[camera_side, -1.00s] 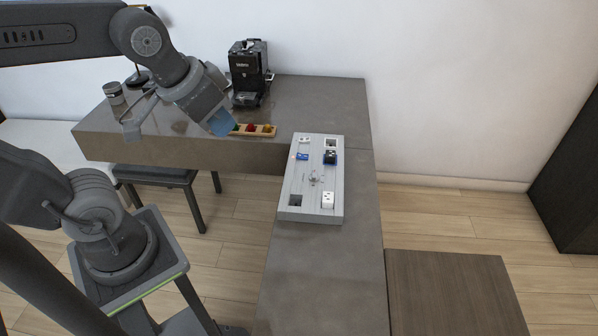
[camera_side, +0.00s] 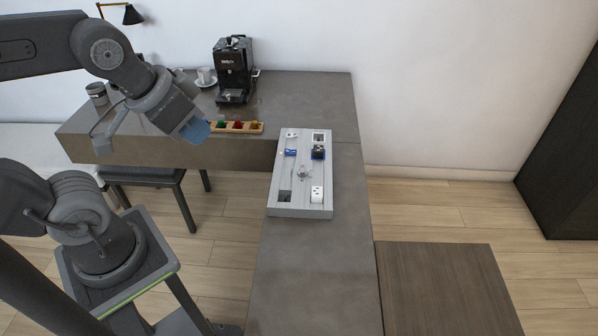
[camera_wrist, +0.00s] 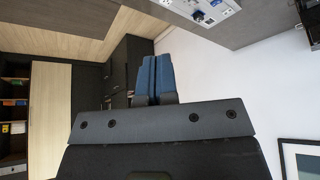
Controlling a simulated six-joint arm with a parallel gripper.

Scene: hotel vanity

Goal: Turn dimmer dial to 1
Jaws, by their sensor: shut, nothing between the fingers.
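A grey panel board (camera_side: 281,185) lies on the vanity top in the side view, with several fittings on it. A small round light-coloured fitting (camera_side: 304,173) near its middle may be the dimmer dial; its marking is too small to read. Part of the board also shows at the top of the wrist view (camera_wrist: 226,10). My gripper (camera_side: 199,131) has blue fingers and is left of the board, above the vanity and apart from the board. In the wrist view its blue fingers (camera_wrist: 154,78) are together with nothing between them.
A wooden tray (camera_side: 258,127) with coloured pieces sits close behind my gripper. A black coffee machine (camera_side: 233,70) and a cup on a saucer (camera_side: 206,77) stand farther back. The vanity top in front of the board (camera_side: 300,275) is clear.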

